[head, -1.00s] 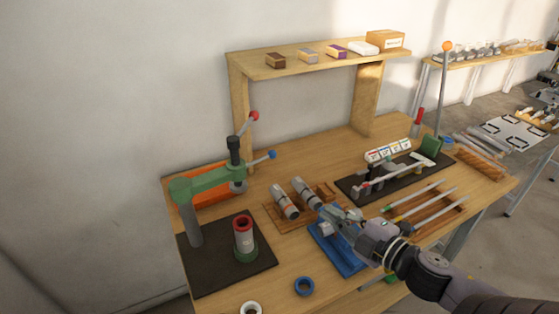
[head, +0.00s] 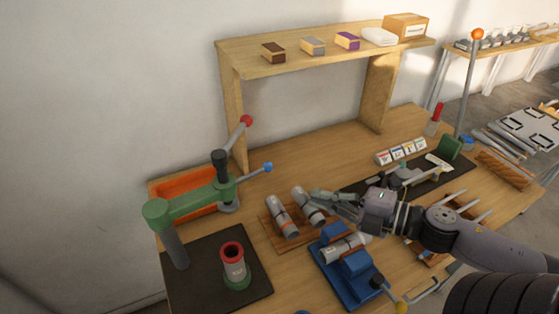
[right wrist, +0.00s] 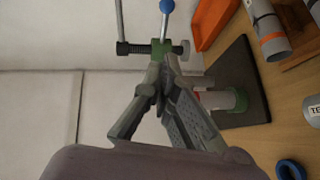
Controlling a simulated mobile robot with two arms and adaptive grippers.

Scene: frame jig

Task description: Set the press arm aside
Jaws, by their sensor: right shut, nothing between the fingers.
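The press arm (head: 190,204) is a green bar on a grey post at the left of the bench. It carries a black screw (head: 220,165), a red-knobbed handle and a blue-knobbed lever. My left gripper is not in view.
An orange tray (head: 170,187) lies behind the press arm. Two grey cylinders lie on a wooden rack (head: 268,222) in the middle. A blue vise (head: 345,283) holding a grey cylinder stands in front. A shelf (head: 330,54) with small boxes spans the back.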

